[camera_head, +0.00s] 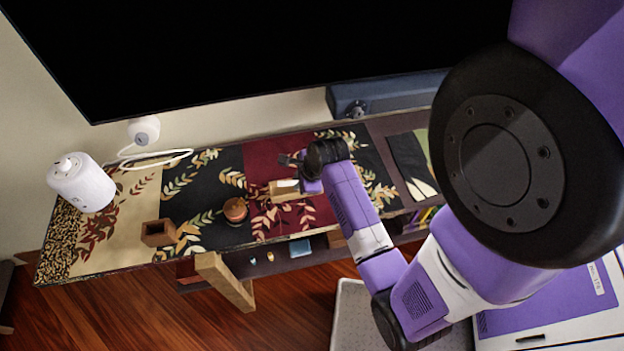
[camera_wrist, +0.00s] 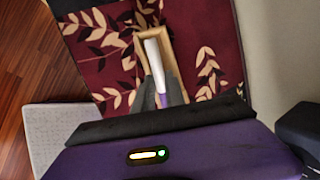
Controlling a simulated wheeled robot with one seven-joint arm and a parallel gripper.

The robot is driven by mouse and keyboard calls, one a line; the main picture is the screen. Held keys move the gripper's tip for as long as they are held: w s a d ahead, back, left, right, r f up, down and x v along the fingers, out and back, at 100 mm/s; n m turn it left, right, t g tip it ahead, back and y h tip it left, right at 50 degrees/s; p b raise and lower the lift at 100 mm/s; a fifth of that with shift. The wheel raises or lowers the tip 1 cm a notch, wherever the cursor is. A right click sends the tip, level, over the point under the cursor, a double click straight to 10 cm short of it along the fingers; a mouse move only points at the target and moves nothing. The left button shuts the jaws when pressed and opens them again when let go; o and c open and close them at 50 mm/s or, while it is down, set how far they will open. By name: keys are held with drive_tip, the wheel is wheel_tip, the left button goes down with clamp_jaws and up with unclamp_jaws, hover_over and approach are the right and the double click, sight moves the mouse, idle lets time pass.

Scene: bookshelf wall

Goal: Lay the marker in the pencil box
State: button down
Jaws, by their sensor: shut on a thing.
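The marker (camera_wrist: 153,62), white with a purple end, is held between the dark fingers of my gripper (camera_wrist: 164,92) in the wrist view. The pencil box (camera_wrist: 173,52) is a narrow light-wood open box directly beneath it. The marker is roughly lined up with the box's length and overlaps its opening; I cannot tell if it touches the bottom. In the head view, the pencil box (camera_head: 281,196) sits on the patterned runner, with the white marker (camera_head: 288,183) showing over it. My gripper (camera_head: 297,173) is at its back right, its fingers partly hidden.
A small round brown pot (camera_head: 235,210) stands left of the box. A square wooden cup (camera_head: 158,232) and a white cylinder (camera_head: 83,184) stand farther left. A large black screen (camera_head: 250,45) overhangs the back. The runner between pot and cup is clear.

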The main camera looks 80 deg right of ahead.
sight(293, 184)
drive_tip(key=shift+w+d+r+t+h, duration=0.2)
drive_tip(key=shift+w+d+r, duration=0.25)
drive_tip(key=shift+w, duration=0.15)
drive_tip(key=shift+w+d+r+t+h, duration=0.2)
drive_tip(key=shift+w+d+r, duration=0.25)
drive_tip(key=shift+w, duration=0.15)
wheel_tip(293, 184, down, 4)
drive_tip(key=b, duration=0.4)
drive_tip(key=shift+r+b, duration=0.15)
drive_tip(key=shift+b, duration=0.2)
drive_tip(key=shift+f+b, duration=0.55)
drive_tip(key=shift+f, duration=0.7)
drive_tip(key=c, duration=1.3)
unclamp_jaws()
drive_tip(key=shift+f, duration=0.1)
drive_tip(key=shift+c, duration=0.2)
